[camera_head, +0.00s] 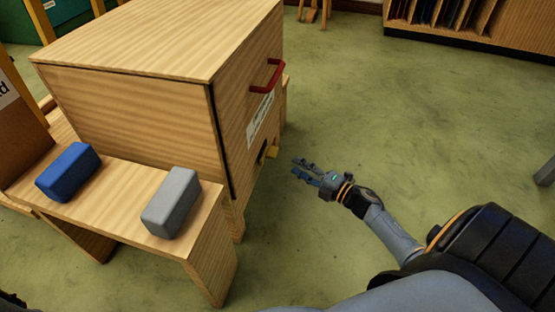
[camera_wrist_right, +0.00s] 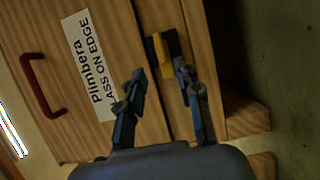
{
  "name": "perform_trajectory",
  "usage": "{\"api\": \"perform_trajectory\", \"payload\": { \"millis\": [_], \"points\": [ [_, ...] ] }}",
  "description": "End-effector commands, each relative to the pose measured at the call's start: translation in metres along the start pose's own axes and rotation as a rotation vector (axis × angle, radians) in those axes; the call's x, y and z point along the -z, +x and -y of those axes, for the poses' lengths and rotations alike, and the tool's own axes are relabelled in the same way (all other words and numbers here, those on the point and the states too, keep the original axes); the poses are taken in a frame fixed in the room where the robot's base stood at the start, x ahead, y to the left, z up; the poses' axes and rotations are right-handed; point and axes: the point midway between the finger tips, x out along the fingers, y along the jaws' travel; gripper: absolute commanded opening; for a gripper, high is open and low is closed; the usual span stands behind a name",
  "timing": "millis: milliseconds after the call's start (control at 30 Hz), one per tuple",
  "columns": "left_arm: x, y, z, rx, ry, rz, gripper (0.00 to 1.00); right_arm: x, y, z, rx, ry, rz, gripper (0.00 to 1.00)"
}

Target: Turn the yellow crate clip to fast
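A wooden crate (camera_head: 130,115) stands at the left in the head view. The yellow clip (camera_head: 271,152) is low on its right-hand face and also shows in the right wrist view (camera_wrist_right: 160,50), against a dark plate. My right gripper (camera_head: 302,170) is open and empty, a short way to the right of the clip in the head view. In the wrist view its two blue fingers (camera_wrist_right: 160,85) are apart, and the clip shows beyond and between their tips, not touching as far as I can see. My left gripper is not in view.
A red handle (camera_head: 267,76) and a white label (camera_head: 260,120) are on the same crate face. A blue block (camera_head: 68,172) and a grey block (camera_head: 171,203) rest on a low wooden bench (camera_head: 115,207).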

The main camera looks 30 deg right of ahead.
Motion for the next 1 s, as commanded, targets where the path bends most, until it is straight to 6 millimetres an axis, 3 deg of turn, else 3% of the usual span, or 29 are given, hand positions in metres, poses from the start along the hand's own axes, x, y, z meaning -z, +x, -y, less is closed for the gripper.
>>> {"api": "perform_trajectory", "payload": {
  "millis": [33,200,400,600,867,1000],
  "points": [
    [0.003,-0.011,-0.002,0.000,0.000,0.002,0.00,0.000,0.013,0.004,-0.005,-0.003,-0.001,0.34],
    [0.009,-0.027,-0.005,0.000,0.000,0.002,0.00,0.000,0.049,0.004,-0.004,-0.002,-0.001,0.34],
    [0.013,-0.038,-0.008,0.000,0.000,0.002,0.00,-0.001,0.078,0.003,-0.002,0.000,0.000,0.34],
    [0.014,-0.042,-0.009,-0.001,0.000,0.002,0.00,0.000,0.089,0.001,0.000,0.000,0.001,0.34],
    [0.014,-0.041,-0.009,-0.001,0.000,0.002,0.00,0.000,0.090,0.000,0.001,0.001,0.001,0.34],
    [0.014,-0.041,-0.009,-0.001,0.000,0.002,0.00,0.000,0.090,0.001,0.001,0.001,0.001,0.05]
  ]
}}
